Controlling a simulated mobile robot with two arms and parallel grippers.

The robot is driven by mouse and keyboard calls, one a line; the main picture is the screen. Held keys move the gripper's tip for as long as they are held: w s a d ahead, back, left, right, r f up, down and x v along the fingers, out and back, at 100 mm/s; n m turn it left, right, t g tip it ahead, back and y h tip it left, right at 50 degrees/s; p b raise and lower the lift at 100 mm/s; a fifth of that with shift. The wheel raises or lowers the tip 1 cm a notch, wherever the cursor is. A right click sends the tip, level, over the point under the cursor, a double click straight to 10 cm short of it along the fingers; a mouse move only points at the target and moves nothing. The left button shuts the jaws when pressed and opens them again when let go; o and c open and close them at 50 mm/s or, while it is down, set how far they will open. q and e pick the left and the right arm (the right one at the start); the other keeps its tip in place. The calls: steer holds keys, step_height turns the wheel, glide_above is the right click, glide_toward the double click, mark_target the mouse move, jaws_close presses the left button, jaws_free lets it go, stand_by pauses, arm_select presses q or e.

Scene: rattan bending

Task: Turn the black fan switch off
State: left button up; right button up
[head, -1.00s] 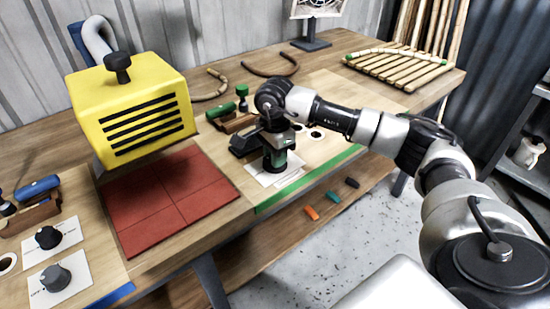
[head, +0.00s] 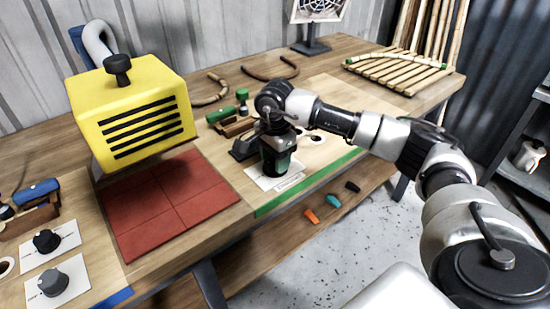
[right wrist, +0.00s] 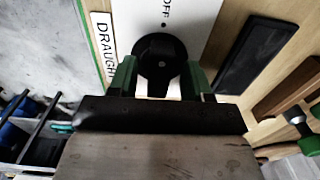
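The black fan switch (right wrist: 160,62) is a round dark knob on a white plate (right wrist: 205,18). In the right wrist view "OFF" and a dark dot are printed on the plate above it, and a "DRAUGHT" label (right wrist: 103,38) lies to its left. My right gripper (right wrist: 160,76) has its two green-sided fingers on opposite sides of the knob, and they appear to touch it. In the head view my right gripper (head: 276,165) points down over this plate and hides the knob. My left gripper is in no view.
A yellow slatted box (head: 130,110) stands above a red tiled mat (head: 165,205) to the left. Black (head: 46,241) and grey (head: 53,282) knobs sit on cards at the lower left. A green-handled tool (head: 222,114) and wooden blocks lie behind the gripper.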

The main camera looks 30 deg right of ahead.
step_height(320, 180, up, 11)
stand_by(0.7)
steer(key=shift+f, duration=0.15)
